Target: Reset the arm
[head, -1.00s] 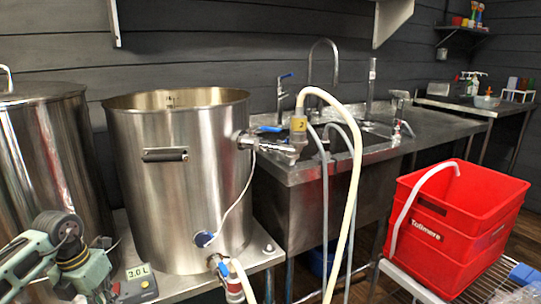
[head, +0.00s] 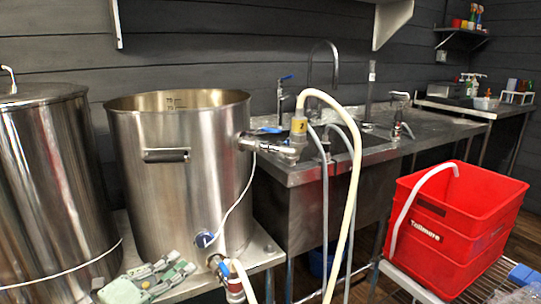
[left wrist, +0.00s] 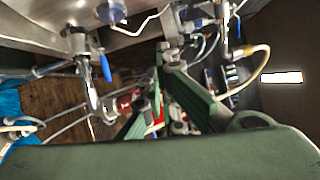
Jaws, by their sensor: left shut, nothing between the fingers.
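My left gripper (head: 184,268) is low at the left in the head view, in front of the foot of the open steel kettle (head: 180,200). Its green-grey fingers are shut and hold nothing. In the left wrist view the shut green fingers (left wrist: 162,62) point away from the camera, with steel fittings and hoses beyond them. I cannot tell whether they touch anything there. My right gripper is not in view.
A second steel vessel (head: 50,190) stands at the left. A pale hose (head: 352,190) loops from the kettle's valve side. A steel sink (head: 320,205) is behind it. Red crates (head: 455,225) stand on a rack at the right.

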